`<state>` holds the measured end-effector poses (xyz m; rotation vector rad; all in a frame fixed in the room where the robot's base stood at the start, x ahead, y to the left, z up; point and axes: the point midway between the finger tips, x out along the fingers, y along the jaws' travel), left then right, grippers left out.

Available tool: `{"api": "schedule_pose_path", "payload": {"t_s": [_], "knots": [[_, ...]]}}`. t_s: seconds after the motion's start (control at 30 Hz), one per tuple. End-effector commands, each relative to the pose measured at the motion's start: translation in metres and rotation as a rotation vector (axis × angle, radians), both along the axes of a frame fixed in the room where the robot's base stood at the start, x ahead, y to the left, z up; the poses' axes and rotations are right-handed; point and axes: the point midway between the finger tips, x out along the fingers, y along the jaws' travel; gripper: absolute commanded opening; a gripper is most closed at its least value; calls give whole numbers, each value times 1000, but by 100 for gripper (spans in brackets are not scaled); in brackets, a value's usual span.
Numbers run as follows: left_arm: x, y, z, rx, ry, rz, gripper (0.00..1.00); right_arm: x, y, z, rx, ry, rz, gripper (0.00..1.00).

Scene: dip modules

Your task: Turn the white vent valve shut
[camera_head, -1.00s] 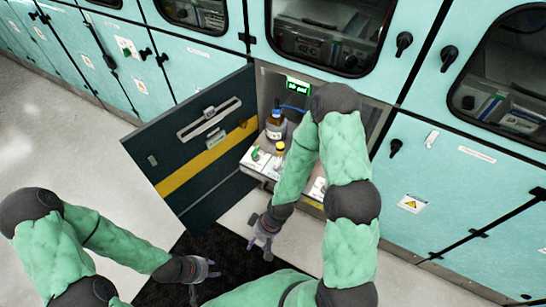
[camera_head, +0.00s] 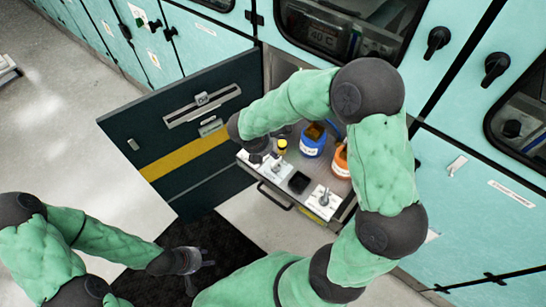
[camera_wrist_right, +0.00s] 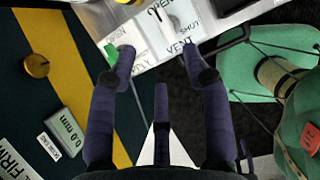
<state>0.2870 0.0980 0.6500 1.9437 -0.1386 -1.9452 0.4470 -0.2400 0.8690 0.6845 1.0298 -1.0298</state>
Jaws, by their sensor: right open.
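The vent valve's white handle (camera_wrist_right: 170,27) stands on a white plate (camera_wrist_right: 150,42) lettered OPEN, SHUT and VENT at the top of the right wrist view. My right gripper (camera_wrist_right: 157,55) is open and empty, its dark fingers spread just short of the handle. A green valve handle (camera_wrist_right: 112,53) lies by the left fingertip. In the head view my right gripper (camera_head: 257,150) is over the left front of the pull-out shelf; it and the wrist largely hide the valves there. My left gripper (camera_head: 200,262) is open and empty, low on the left, away from the shelf.
A blue bottle (camera_head: 312,141), an orange bottle (camera_head: 341,160) and a small yellow-capped bottle (camera_head: 281,147) stand on the shelf. Another plate with a grey handle (camera_head: 322,199) is at its right front. The open dark door (camera_head: 170,135) stands close on the left.

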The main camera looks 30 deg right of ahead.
Motion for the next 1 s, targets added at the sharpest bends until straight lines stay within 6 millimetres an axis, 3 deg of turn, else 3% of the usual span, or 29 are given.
{"api": "schedule_pose_path", "payload": {"t_s": [0.5, 0.7, 1.0], "knots": [[0, 0, -36, 0, 0, 0, 40, 11, -29, -81, 3, 3, -6, 49], [0, 0, -41, 0, 0, 0, 40, 13, -34, -92, 5, 2, -5, 49], [0, 0, -41, 0, 0, 0, 40, 14, -35, -93, 5, 1, -5, 49]]}}
